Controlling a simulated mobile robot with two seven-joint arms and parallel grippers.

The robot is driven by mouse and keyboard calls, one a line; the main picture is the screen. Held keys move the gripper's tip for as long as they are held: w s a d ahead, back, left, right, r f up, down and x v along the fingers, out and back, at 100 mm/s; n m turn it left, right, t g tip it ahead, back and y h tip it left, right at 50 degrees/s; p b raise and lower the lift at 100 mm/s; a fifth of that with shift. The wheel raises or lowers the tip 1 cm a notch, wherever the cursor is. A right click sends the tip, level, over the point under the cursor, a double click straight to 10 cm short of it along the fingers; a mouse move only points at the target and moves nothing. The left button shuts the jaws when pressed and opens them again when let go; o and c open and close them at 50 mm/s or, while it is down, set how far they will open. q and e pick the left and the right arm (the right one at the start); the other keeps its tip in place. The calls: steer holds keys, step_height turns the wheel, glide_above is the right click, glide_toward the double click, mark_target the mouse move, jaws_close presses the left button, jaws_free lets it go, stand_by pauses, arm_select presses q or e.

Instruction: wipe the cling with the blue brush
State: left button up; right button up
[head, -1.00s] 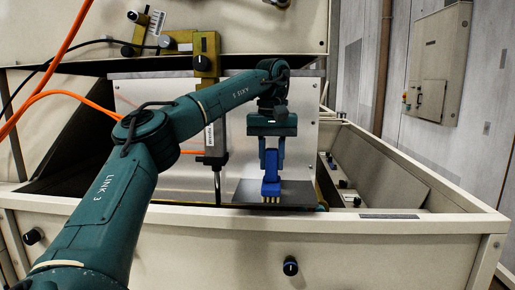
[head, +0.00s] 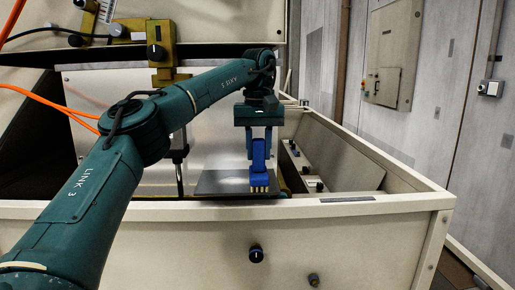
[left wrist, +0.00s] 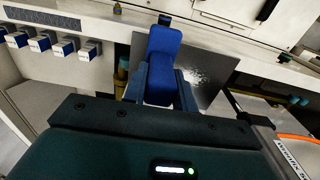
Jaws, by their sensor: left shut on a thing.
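My left gripper (head: 259,138) points down and is shut on the blue brush (head: 258,168), whose pale bristle tufts hang at its lower end. The brush is over the right part of a dark flat plate (head: 215,184); I cannot tell whether the bristles touch it. In the left wrist view the blue brush (left wrist: 163,55) sits between the two fingers of the left gripper (left wrist: 160,92). A speckled, shiny patch, perhaps the cling (left wrist: 197,76), shows on the dark plate beside the brush. The brush hides part of the plate. My right gripper is not in view.
A cream front wall (head: 160,212) with a knob (head: 256,254) stands before the plate. A bin with a sloped panel (head: 342,160) lies to the right. A mustard bracket with a rod (head: 160,50) and orange cables (head: 45,101) are at the left.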

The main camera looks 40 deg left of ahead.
arm_select(q)
steer(key=s+a, duration=0.3)
steer(key=a, duration=0.1)
steer(key=shift+s, duration=0.25)
stand_by(0.3)
steer(key=shift+f+b, duration=0.3)
steer(key=shift+f, duration=0.25)
stand_by(0.3)
steer(key=shift+a, duration=0.1)
steer(key=shift+s+a, duration=1.15)
steer(key=shift+a, duration=0.1)
steer(key=shift+s+a+f+p, duration=0.15)
steer(key=shift+s+a+p, duration=0.15)
steer(key=shift+a, duration=0.05)
steer(key=shift+s+a, duration=0.1)
steer(key=shift+a, duration=0.05)
